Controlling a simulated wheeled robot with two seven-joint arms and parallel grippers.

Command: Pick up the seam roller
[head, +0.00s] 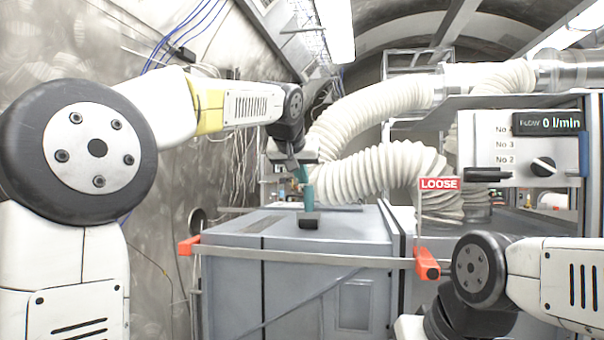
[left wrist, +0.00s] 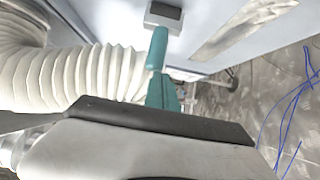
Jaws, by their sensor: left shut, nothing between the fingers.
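The seam roller appears as a light teal handle (head: 308,194) with a dark block (head: 309,220) at its near end, on top of the grey cabinet (head: 350,228). In the left wrist view the teal handle (left wrist: 157,47) runs up to a pale block with a dark face (left wrist: 164,14). My left gripper (head: 302,173) reaches down at the far end of the handle, its darker teal fingers shut and empty. The fingers also show in the left wrist view (left wrist: 162,92), overlapping the handle's near end; I cannot tell whether they touch. My right gripper is out of view.
A rail with orange ends (head: 300,257) crosses the cabinet front. A red "LOOSE" tag (head: 439,184) stands at its right end. White ribbed hoses (head: 385,168) lie close behind and right of my left gripper. A flow panel (head: 530,150) stands at right.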

